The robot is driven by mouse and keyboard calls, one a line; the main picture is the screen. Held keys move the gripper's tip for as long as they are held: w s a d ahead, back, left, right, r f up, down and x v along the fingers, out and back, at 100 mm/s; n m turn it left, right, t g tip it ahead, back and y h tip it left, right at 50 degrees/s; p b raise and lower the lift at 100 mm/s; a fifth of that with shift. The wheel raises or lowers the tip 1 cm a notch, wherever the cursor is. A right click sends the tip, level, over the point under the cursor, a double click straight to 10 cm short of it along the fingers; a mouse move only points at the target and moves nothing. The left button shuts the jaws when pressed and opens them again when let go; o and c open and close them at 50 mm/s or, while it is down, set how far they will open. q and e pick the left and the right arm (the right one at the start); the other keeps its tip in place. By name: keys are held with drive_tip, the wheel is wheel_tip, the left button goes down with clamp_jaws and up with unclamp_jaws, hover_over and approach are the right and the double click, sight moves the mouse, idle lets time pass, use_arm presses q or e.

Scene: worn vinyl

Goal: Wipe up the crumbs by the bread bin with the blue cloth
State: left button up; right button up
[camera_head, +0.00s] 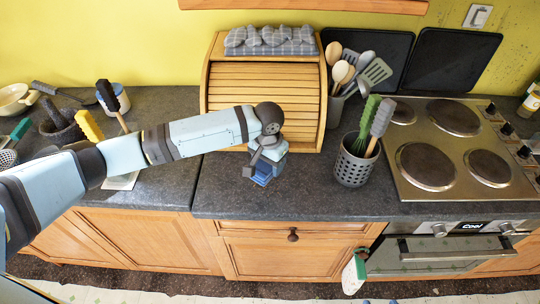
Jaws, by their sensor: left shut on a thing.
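The blue cloth (264,179) is on or just above the dark grey counter, in front of the wooden bread bin (222,103). My left gripper (265,167) is shut on the cloth and points down at it. The gripper and arm cover part of the bread bin's roll front and the counter just before it. I cannot make out any crumbs; they may be hidden or too small to tell. My right gripper is not in view.
A perforated utensil pot (356,165) with green and grey brushes stands right of the cloth. Brushes, a mortar (58,122) and a pan are at left. Counter (310,190) between cloth and pot is clear.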

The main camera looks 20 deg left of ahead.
sight(268, 172)
use_arm(q)
drive_tip(key=shift+f, duration=0.1)
drive_tip(key=shift+w+a, duration=0.1)
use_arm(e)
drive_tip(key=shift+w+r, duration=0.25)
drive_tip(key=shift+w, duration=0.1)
use_arm(q)
drive_tip(key=shift+r+p, duration=0.2)
drive_tip(key=shift+p, duration=0.75)
wheel_tip(268, 172, down, 4)
drive_tip(key=shift+f+b, duration=0.15)
drive_tip(key=shift+b, duration=0.55)
drive_tip(key=shift+f, duration=0.65)
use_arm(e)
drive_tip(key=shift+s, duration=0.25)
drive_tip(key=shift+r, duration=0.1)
